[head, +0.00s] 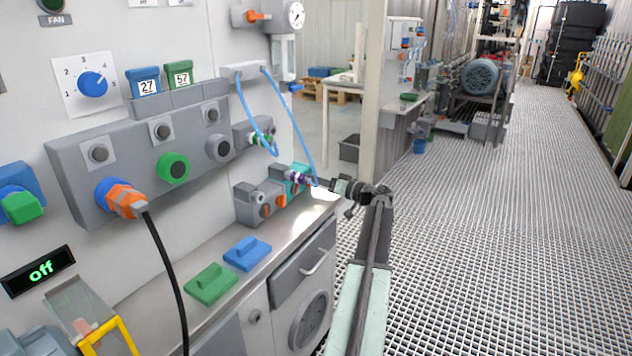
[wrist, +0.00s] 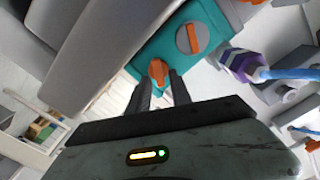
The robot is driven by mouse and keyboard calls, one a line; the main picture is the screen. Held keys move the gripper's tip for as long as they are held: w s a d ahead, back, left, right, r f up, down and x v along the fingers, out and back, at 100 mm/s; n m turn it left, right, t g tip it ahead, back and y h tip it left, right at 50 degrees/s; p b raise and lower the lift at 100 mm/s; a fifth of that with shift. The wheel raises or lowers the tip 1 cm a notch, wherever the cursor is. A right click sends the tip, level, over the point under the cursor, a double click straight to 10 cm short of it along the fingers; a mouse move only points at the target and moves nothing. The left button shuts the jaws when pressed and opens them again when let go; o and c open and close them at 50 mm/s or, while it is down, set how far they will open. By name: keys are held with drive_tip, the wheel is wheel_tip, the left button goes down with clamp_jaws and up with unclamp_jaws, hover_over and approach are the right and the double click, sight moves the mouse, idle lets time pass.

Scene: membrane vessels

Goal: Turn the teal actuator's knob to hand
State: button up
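The teal actuator (head: 300,169) sits on the counter's far end, beside grey units, partly hidden by a purple fitting. In the wrist view its teal body (wrist: 205,15) fills the upper middle. An orange knob (wrist: 157,72) stands out from its near face. A grey round dial (wrist: 184,46) with an orange bar shows on another face. My gripper (wrist: 159,79) is open, its two dark fingers pointing at the knob. The knob appears between the fingertips, with gaps at both sides; I cannot tell whether they touch. In the head view my gripper (head: 335,186) reaches leftward to the actuator, its fingertips unclear.
A purple hose fitting (wrist: 236,62) with a blue hose (wrist: 290,73) is right of the actuator. Grey units (head: 252,204) with orange knobs stand nearer on the counter. Blue (head: 247,254) and green (head: 210,284) blocks lie in front. The grating floor (head: 480,250) on the right is clear.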

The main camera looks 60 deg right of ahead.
clamp_jaws()
drive_tip(key=n, duration=0.4)
drive_tip(key=shift+a, duration=0.2)
drive_tip(key=shift+o, duration=1.8)
unclamp_jaws()
drive_tip(key=shift+s, duration=0.1)
drive_tip(key=s, duration=0.7)
drive_tip(key=shift+s, duration=0.35)
